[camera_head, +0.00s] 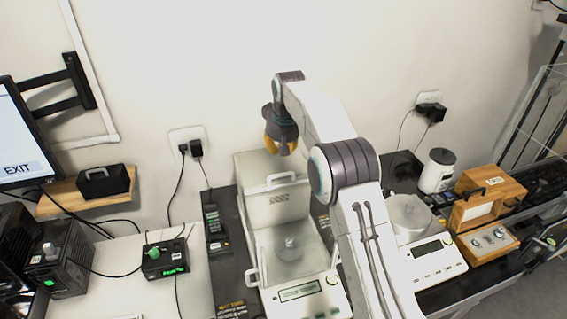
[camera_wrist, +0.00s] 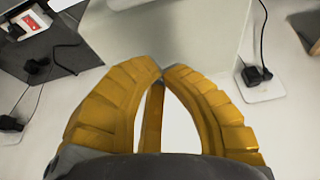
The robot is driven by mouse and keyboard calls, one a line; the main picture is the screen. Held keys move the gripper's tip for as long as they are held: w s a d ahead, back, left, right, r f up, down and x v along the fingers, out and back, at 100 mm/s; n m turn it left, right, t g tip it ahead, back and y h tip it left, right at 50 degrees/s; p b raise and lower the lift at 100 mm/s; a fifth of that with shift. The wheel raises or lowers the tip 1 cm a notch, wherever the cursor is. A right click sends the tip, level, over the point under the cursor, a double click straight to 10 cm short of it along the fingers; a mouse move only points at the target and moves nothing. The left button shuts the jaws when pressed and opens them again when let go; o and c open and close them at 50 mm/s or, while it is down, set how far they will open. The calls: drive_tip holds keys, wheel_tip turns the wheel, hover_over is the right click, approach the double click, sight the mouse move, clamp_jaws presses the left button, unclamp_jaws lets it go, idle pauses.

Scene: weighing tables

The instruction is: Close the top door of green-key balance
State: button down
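A white balance (camera_head: 299,291) with a boxy clear draft shield stands in the middle of the table in the head view. Its weighing chamber with a pan (camera_head: 290,246) shows from above. A pale panel with a white handle (camera_head: 281,179) lies toward the rear, and the top over the pan looks open. My gripper (camera_head: 281,149) has yellow fingers and hangs behind and above the handle, near the wall. In the wrist view its fingertips (camera_wrist: 160,70) meet with nothing visible between them. A pale housing (camera_wrist: 180,38) lies just beyond them.
A second balance (camera_head: 436,262) with a round cover stands to the right, beyond my arm. A wooden box (camera_head: 485,205) is farther right. A wall outlet (camera_head: 188,142) with cables is behind. A control box with green lights (camera_head: 165,258) is at left.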

sight(283, 164)
drive_tip(key=shift+x, duration=1.2)
drive_tip(key=shift+s+d+f, duration=0.15)
drive_tip(key=shift+s+d, duration=0.05)
drive_tip(key=shift+s, duration=0.7)
drive_tip(key=shift+s+d+f, duration=0.15)
drive_tip(key=shift+s+d, duration=0.05)
drive_tip(key=shift+s, duration=0.7)
drive_tip(key=shift+s+f, duration=0.15)
drive_tip(key=shift+s, duration=0.05)
